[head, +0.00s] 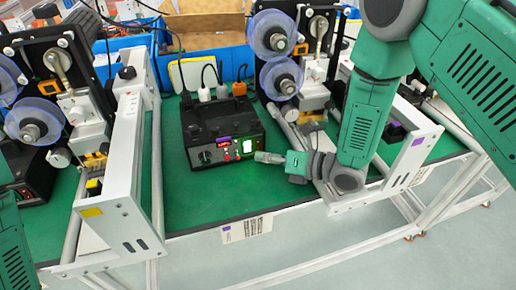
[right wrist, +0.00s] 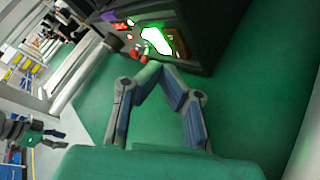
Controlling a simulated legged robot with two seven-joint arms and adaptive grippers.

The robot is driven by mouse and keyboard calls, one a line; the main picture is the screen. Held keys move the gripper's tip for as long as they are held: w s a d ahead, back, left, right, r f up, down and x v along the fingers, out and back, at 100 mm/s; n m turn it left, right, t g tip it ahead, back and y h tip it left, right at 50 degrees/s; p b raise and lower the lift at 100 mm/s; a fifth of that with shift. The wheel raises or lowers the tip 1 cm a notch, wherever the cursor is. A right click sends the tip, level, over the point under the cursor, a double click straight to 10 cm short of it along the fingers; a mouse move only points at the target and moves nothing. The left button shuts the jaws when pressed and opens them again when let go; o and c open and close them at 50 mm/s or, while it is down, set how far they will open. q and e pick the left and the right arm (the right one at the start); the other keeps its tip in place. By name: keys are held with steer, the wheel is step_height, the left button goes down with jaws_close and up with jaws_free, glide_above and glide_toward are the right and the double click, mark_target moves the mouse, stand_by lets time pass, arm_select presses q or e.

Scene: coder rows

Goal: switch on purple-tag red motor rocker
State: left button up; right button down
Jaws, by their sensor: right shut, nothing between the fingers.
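A black control box (head: 207,121) stands on the green bench top, with a purple tag (head: 223,140) and a red display on its front. A brightly lit green rocker (head: 247,146) is at the right of that front; small red parts (head: 228,156) are left of it. In the right wrist view, the green light (right wrist: 157,40) and a red part (right wrist: 143,58) show near the fingertips. My right gripper (head: 260,157) is shut and empty, its tips just in front of the box's lower right front. Contact cannot be told.
White metal frames (head: 127,165) stand on both sides of the box, with purple-blue reels (head: 272,35) behind. Plugs and cables rise from the box top. Green bench top (head: 200,205) is clear in front. Blue bins and cardboard are at the back.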

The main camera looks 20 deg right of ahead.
steer(key=shift+w, duration=0.15)
stand_by(0.5)
steer(key=shift+w, duration=0.25)
steer(key=shift+w+b, duration=0.3)
steer(key=shift+b, duration=0.1)
stand_by(0.4)
steer(key=shift+s, duration=0.1)
steer(key=shift+s+r, duration=0.1)
steer(key=shift+s, duration=0.6)
steer(key=shift+s, duration=0.1)
steer(key=shift+s+d+r+p, duration=0.1)
steer(key=shift+s+r+p, duration=0.1)
steer(key=shift+s, duration=0.6)
steer(key=shift+s+a+r+p, duration=0.1)
steer(key=shift+s+p, duration=0.1)
steer(key=shift+s, duration=0.55)
steer(key=shift+s+d+r+p, duration=0.1)
steer(key=shift+s+p, duration=0.1)
steer(key=shift+s, duration=0.6)
steer(key=shift+s+f, duration=0.1)
